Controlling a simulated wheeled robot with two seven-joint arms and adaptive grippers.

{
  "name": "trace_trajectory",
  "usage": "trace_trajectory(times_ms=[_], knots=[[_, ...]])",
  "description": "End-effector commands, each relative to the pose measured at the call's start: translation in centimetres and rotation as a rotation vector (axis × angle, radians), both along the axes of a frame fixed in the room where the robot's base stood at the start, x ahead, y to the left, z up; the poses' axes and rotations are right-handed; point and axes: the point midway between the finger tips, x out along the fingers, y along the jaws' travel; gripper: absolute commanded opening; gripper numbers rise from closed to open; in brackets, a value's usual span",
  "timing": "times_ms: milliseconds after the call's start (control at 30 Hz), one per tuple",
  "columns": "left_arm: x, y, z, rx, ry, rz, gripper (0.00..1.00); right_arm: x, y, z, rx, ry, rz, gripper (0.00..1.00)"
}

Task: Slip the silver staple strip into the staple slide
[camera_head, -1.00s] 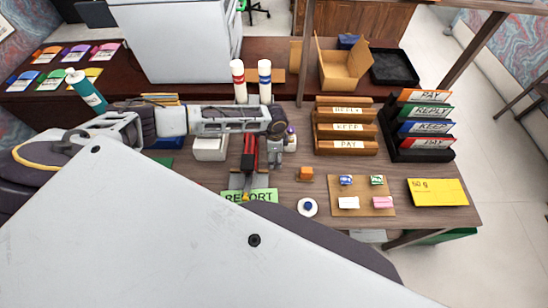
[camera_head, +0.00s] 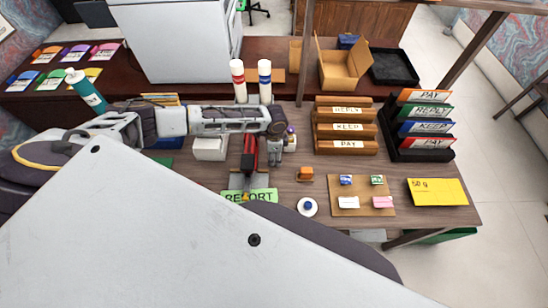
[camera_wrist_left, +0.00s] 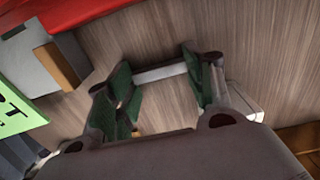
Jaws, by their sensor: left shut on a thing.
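The stapler has a red body (camera_head: 249,150) and a grey metal slide (camera_head: 240,182) pointing towards the front edge. In the left wrist view its red part (camera_wrist_left: 100,12) and grey slide (camera_wrist_left: 38,62) lie at the upper left. My left gripper (camera_head: 274,157) points down just right of the stapler. In the left wrist view its green-padded fingers (camera_wrist_left: 165,88) are closed on a thin silver bar, the staple strip (camera_wrist_left: 160,73), which spans between them. The strip is beside the slide, apart from it. In the head view the strip cannot be made out. My right gripper is not seen.
A green lettered card (camera_head: 262,195) lies at the slide's front end. A white box (camera_head: 210,148) stands left of the stapler. An orange block (camera_head: 305,173), a round white item (camera_head: 307,207) and a brown board (camera_head: 350,209) lie to the right. Wooden letter racks (camera_head: 345,148) stand behind.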

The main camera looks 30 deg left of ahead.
Motion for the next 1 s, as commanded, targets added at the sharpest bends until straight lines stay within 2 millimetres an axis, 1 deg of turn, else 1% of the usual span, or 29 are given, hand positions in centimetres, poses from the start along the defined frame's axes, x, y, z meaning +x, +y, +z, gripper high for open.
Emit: trace_trajectory(times_ms=[267,433,567,900,1000], knots=[[0.0,0.0,0.3,0.0,0.0,0.0,0.33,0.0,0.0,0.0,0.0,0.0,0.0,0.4],[0.1,0.0,1.5,-0.001,-0.002,0.0,0.33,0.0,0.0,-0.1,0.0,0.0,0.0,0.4],[0.1,0.0,3.0,-0.001,-0.003,0.0,0.33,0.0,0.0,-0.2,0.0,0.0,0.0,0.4],[0.1,0.0,8.0,-0.001,-0.002,0.0,0.33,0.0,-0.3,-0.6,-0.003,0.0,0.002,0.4],[0.1,0.0,9.0,0.0,-0.001,0.001,0.33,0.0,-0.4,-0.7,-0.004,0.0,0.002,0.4]])
